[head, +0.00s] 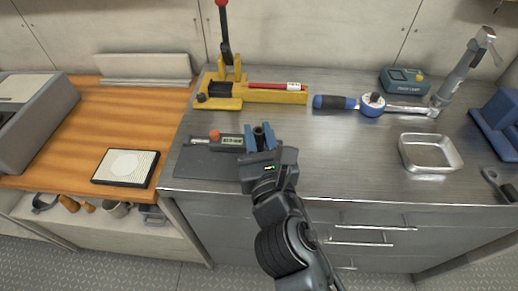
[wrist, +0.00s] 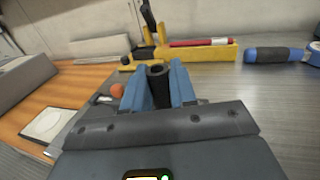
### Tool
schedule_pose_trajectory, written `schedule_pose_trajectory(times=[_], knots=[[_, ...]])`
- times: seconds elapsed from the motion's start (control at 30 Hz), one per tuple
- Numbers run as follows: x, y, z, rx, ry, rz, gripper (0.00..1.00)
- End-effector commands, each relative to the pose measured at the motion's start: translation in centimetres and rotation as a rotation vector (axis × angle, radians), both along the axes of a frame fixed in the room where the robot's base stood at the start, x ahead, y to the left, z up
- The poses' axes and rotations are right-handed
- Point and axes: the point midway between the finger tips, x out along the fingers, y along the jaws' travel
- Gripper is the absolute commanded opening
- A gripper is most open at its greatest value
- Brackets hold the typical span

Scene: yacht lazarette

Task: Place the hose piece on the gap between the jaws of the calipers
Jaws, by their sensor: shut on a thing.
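My gripper (head: 261,139) has blue fingers and is shut on the hose piece (head: 259,131), a short black tube held upright. The wrist view shows its open top end between the fingers (wrist: 159,72). The calipers (head: 228,140) lie on a dark grey mat (head: 196,163) on the steel worktop, with an orange-red knob (head: 214,135) at their left. My gripper covers their right end, so I cannot see the jaws or the gap. I cannot tell whether the hose piece touches them. In the wrist view, only the knob (wrist: 117,90) and a little around it show left of the fingers.
A yellow tool with a red lever (head: 225,90) stands behind the calipers. A blue-handled torque wrench (head: 335,102) lies behind to the right. A metal tray (head: 431,139) stands further right. The worktop between my gripper and the tray (head: 345,155) is clear.

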Motion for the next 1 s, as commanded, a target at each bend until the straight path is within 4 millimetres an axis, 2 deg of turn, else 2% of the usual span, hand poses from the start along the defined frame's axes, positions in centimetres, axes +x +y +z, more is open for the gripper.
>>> schedule_pose_trajectory(times=[0.03,0.2,0.63,0.67,0.9,1.0], knots=[[0.0,0.0,-1.2,-0.003,0.002,0.0,0.0],[0.0,-0.1,-3.2,-0.002,0.001,-0.001,0.0],[0.0,-0.1,-3.7,-0.001,0.001,0.0,0.0],[0.0,-0.1,-3.7,-0.001,0.001,0.0,0.27],[0.0,-0.1,-3.6,-0.001,0.001,0.0,0.5],[0.0,-0.1,-3.6,-0.001,0.001,0.0,0.52]])
